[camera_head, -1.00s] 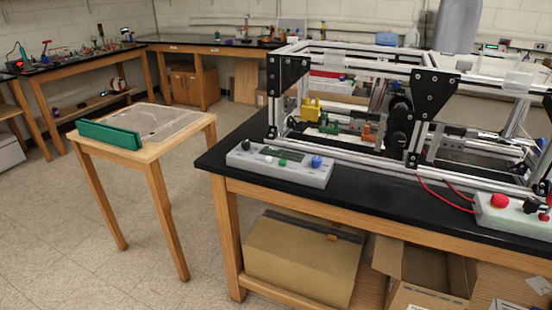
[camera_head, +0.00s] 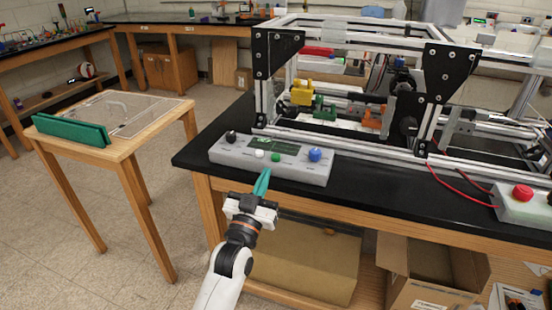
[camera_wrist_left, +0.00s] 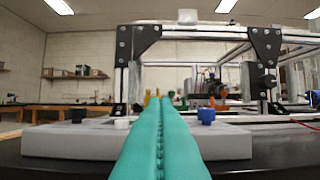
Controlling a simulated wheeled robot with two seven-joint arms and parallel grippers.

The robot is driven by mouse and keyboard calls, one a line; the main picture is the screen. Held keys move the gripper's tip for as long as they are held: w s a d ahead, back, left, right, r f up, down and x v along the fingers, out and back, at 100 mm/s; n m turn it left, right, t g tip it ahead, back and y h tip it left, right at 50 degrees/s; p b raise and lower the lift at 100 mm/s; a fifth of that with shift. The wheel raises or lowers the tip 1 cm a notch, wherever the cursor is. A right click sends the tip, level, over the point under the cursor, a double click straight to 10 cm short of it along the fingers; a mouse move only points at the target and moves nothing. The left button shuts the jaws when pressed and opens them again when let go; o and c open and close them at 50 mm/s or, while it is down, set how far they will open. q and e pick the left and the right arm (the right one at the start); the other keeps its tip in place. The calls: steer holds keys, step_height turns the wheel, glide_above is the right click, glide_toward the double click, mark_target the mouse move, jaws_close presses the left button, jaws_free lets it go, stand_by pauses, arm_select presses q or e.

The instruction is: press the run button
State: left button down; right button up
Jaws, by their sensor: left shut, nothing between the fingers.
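A grey control box (camera_head: 205,149) sits at the black bench's front edge. It carries a black knob (camera_head: 231,137), a white button (camera_head: 260,154), a green button (camera_head: 276,157), a blue knob (camera_head: 315,154) and a small display. I cannot read which one is labelled run. My left gripper (camera_head: 263,180) is shut and empty, its teal fingers pointing at the box's front just below the green button; contact cannot be told. In the left wrist view the fingers (camera_wrist_left: 160,145) cover the box's middle and hide the green button. My right gripper is out of view.
An aluminium extrusion frame (camera_head: 362,147) stands behind the box. A second box with a red button (camera_head: 522,192) and red cables is to the right. A small wooden table (camera_head: 120,150) with a green block (camera_head: 70,130) stands left. Cardboard boxes (camera_head: 305,262) sit under the bench.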

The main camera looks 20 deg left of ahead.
arm_select(q)
step_height(320, 180, up, 3)
steer(key=p, duration=0.1)
glide_above(278, 166)
step_height(278, 166, down, 2)
steer(key=shift+f, duration=0.25)
steer(key=shift+a+f, duration=0.1)
steer(key=shift+f, duration=0.65)
